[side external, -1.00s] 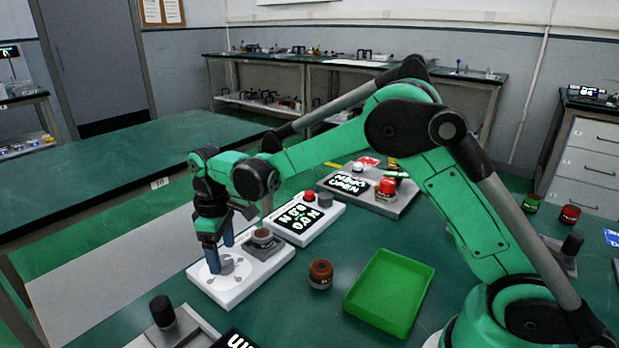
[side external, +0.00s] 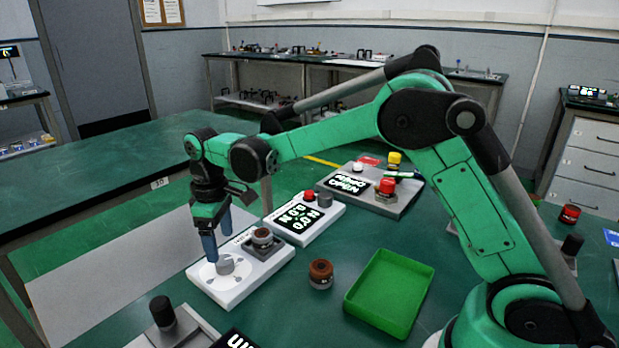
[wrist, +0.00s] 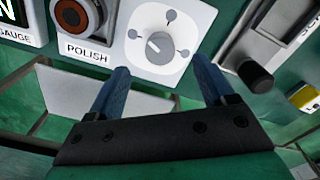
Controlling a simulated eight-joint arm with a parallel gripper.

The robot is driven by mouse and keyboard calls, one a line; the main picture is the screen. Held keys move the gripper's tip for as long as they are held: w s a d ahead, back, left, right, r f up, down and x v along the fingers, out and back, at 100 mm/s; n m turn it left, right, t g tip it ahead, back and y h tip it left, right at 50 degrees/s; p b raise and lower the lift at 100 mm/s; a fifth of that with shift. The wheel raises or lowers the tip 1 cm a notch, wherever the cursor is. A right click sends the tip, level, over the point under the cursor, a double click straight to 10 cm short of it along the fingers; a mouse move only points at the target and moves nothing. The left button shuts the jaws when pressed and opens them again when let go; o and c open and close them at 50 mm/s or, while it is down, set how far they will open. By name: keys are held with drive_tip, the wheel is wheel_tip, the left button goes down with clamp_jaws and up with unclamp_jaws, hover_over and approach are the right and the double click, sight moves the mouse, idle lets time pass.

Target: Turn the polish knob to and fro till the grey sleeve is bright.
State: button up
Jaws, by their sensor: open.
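The polish unit is a white box (side external: 235,288) in the side view, with "POLISH" on its front in the wrist view. Its grey knob (side external: 225,265) sits on a round white dial; in the wrist view the knob (wrist: 160,50) has a light pointer mark towards the upper left. The sleeve (side external: 263,237) stands in a dark holder on the box, brown on top with a pale band below. It also shows at the wrist view's top edge (wrist: 72,14), partly cut off. My gripper (side external: 218,247) is open and empty, its fingertips just above the knob.
A green tray (side external: 354,301) and a loose brown-topped part (side external: 320,274) lie right of the unit. A gauge box (side external: 327,212) with a red button stands behind, and another panel (side external: 407,201) beyond it. A black-knobbed unit (side external: 163,315) is in front.

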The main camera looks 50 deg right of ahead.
sight(224, 260)
drive_tip(key=shift+f, duration=2.3)
clamp_jaws()
